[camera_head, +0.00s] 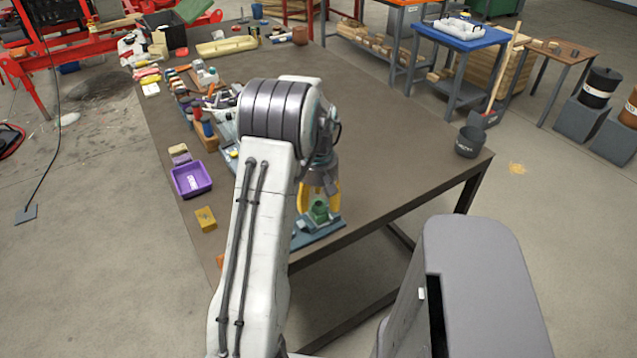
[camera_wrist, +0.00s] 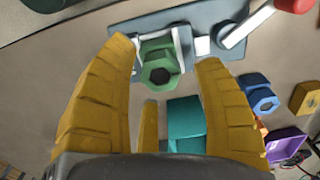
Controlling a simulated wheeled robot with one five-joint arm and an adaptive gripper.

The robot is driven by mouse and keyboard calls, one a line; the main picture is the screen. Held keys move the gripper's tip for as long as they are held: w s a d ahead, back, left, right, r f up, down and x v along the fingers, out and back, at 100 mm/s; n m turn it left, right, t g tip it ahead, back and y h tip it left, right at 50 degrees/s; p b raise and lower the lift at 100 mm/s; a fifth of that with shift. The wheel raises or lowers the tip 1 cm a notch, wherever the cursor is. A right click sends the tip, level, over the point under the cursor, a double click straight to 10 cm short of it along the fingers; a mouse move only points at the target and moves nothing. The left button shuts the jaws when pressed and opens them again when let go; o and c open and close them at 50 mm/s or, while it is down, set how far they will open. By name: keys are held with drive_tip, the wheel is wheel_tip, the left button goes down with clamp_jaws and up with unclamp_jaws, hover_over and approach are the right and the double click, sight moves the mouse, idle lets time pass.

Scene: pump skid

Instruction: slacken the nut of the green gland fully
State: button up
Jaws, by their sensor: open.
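The green gland (camera_wrist: 158,50) stands on a blue-grey plate (camera_wrist: 120,33) in the wrist view. Its hexagonal green nut (camera_wrist: 158,75), with a dark round centre, faces my wrist camera. My gripper (camera_wrist: 165,54) is open, with its yellow fingers spread to the left and right of the gland; gaps show on both sides of the nut. In the head view the green gland (camera_head: 320,211) shows low between the yellow fingers of my gripper (camera_head: 320,203), near the bench's front edge. My arm hides part of the plate there.
In the wrist view, a teal block (camera_wrist: 186,120) lies below the nut, a blue hexagonal piece (camera_wrist: 258,92) to the right, and a white lever (camera_wrist: 247,25) with a red end at upper right. A purple tray (camera_head: 191,179) and yellow block (camera_head: 205,219) lie left; the bench's right is largely clear.

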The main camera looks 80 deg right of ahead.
sight(318, 203)
wheel_tip(318, 203, up, 11)
idle(0.5)
idle(0.8)
